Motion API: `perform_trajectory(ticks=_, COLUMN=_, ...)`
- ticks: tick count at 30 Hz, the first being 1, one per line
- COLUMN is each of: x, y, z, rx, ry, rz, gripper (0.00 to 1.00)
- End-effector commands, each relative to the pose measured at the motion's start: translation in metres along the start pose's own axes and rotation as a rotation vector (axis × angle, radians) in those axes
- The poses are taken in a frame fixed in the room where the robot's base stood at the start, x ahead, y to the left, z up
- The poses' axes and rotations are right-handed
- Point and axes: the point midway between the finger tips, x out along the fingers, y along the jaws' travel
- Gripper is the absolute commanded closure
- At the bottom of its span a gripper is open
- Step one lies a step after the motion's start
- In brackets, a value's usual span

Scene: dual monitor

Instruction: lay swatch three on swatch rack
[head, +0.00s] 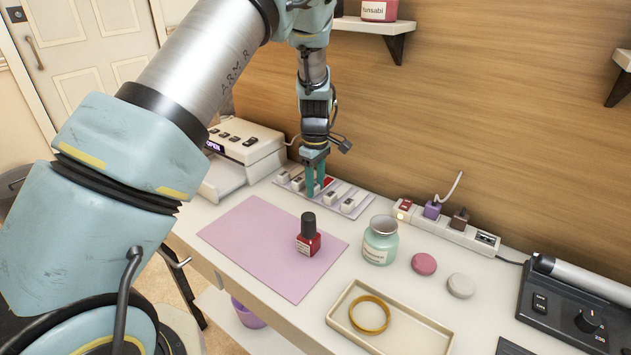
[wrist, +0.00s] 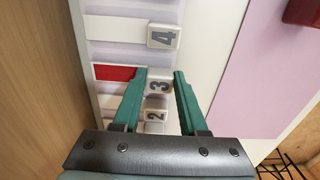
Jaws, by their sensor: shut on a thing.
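Swatch three has a white block marked 3 (wrist: 158,87) and a red strip (wrist: 115,72) in the wrist view. My gripper (wrist: 160,77) is shut on the block, with one green finger on each side. The strip lies across the lilac swatch rack (wrist: 103,50), between the rows of swatches four (wrist: 163,36) and two (wrist: 155,115). In the head view my gripper (head: 316,186) points down at the rack (head: 360,211), and the red strip (head: 328,181) shows beside the fingers. I cannot tell whether the swatch touches the rack.
A red polish bottle (head: 309,240) stands on the lilac mat (head: 245,235) in front of the rack. A mint jar (head: 380,245) stands to the right, and a power strip (head: 450,228) lies behind it. A white device (head: 245,145) sits at left, close to the rack.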

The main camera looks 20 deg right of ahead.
Motion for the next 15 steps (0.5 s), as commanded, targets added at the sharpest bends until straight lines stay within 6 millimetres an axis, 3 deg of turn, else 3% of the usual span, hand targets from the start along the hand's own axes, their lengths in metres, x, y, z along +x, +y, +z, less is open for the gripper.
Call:
perform_trajectory(ticks=11, x=0.0043, y=0.0008, z=0.0001, rx=0.001, ry=0.0, rz=0.001, gripper=1.0)
perform_trajectory(ticks=12, x=0.0035, y=0.001, z=0.0001, rx=0.001, ry=0.0, rz=0.002, gripper=0.55)
perform_trajectory(ticks=15, x=0.0033, y=0.0009, z=0.0001, rx=0.001, ry=0.0, rz=0.002, gripper=0.43)
